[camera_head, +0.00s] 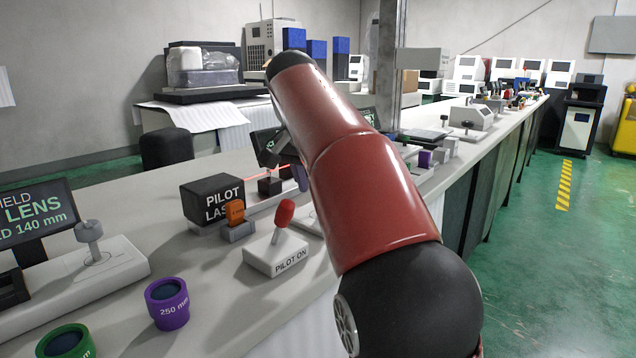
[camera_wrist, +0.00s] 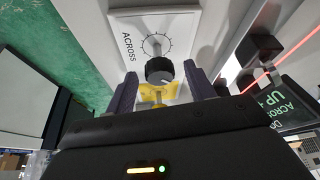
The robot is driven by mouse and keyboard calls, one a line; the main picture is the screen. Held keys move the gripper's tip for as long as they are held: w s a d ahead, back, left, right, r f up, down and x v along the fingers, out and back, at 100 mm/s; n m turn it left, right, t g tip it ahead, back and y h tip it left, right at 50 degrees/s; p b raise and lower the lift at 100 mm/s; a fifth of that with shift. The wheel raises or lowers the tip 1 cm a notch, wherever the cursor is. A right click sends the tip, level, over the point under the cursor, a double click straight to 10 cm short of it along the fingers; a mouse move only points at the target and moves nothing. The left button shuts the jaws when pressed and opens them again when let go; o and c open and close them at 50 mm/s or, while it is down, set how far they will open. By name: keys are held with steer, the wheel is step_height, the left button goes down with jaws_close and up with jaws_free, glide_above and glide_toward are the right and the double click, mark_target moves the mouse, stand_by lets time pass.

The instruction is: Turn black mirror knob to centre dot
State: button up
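In the wrist view a black knob (camera_wrist: 159,70) stands on a white box (camera_wrist: 183,22) marked ACROSS, with a ring of tick marks around a grey stem. My gripper (camera_wrist: 159,84) is open, its two dark purple fingers spread with a gap between them. The knob lies between or just beyond the fingertips; I see no contact. A yellow piece (camera_wrist: 158,94) shows below the knob between the fingers; I cannot tell what it belongs to. The knob's pointer and a centre dot are not clear. In the head view my arm hides the knob.
A black block (camera_wrist: 259,48) with a red beam stands beside the white box, near a screen (camera_wrist: 291,106) with green text. In the head view the PILOT LASER box (camera_head: 213,198), a PILOT ON switch box (camera_head: 276,255) and a purple lens (camera_head: 168,304) stand on the bench.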

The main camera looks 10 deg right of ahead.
steer(key=shift+r, duration=0.1)
steer(key=p+v, duration=0.2)
steer(key=v, duration=0.5)
steer(key=shift+a+r+p, duration=0.15)
steer(key=shift+r+p, duration=0.15)
steer(key=shift+p, duration=0.05)
steer(key=shift+s, duration=0.2)
